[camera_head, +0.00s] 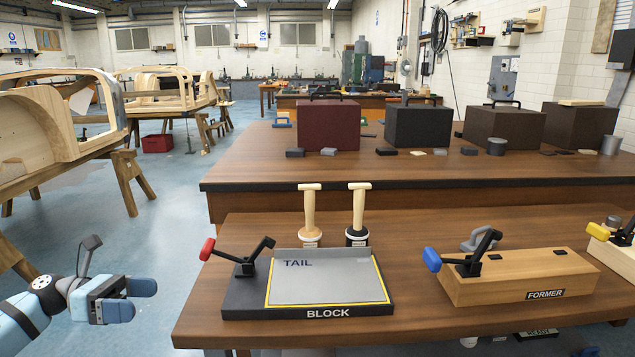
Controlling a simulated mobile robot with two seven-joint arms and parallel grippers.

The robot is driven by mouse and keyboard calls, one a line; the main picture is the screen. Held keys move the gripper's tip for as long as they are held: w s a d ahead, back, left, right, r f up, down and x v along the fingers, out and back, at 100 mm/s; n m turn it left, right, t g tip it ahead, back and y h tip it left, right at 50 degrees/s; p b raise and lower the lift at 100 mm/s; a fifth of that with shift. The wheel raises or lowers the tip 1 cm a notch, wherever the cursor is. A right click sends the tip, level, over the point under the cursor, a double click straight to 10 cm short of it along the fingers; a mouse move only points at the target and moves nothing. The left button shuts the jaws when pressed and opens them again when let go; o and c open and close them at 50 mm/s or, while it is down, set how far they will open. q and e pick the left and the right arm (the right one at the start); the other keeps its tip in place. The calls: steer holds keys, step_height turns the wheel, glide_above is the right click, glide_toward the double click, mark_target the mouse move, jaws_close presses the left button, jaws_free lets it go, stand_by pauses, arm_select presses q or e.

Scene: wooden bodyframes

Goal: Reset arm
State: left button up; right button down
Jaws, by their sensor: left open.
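My left gripper (133,298) is at the lower left, with its arm coming in from the left edge. Its two blue fingers are apart, and nothing shows between them. It hangs over the blue floor, left of the near wooden bench (210,318) and apart from it. My right gripper is not in view.
The near bench holds a dark board (240,300) marked TAIL and BLOCK with a red-handled clamp (233,257), two wooden-handled tools (309,215), and a wooden FORMER block (515,278) with a blue-handled clamp (455,262). Wooden bodyframes (45,125) stand at left.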

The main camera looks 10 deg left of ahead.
arm_select(q)
steer(key=s+d+f+n+t+y, duration=0.1)
steer(key=s+d+f+n+t, duration=0.3)
steer(key=n, duration=0.5)
steer(key=s+d+f+n+t+y, duration=0.1)
steer(key=d+f+n+t, duration=0.2)
steer(key=d+n, duration=0.45)
steer(key=s+d+f+n+g+y, duration=0.1)
steer(key=s+d+f+n+y, duration=0.2)
steer(key=s+f+n, duration=0.55)
steer(key=s+d+f+n+g+y, duration=0.1)
steer(key=s+d+f+n+y, duration=0.4)
steer(key=n, duration=0.6)
steer(key=w+d+r+n+t, duration=0.4)
steer(key=d+r+n+t, duration=0.2)
steer(key=d+r+n, duration=0.35)
steer(key=s+a+r+g+y+p, duration=0.3)
steer(key=a+r+p, duration=0.3)
steer(key=p, duration=2.8)
step_height(320, 180, up, 4)
steer(key=shift+s+f+m+g+y, duration=0.1)
steer(key=shift+s+m+g+y, duration=0.25)
steer(key=shift+s+g, duration=0.45)
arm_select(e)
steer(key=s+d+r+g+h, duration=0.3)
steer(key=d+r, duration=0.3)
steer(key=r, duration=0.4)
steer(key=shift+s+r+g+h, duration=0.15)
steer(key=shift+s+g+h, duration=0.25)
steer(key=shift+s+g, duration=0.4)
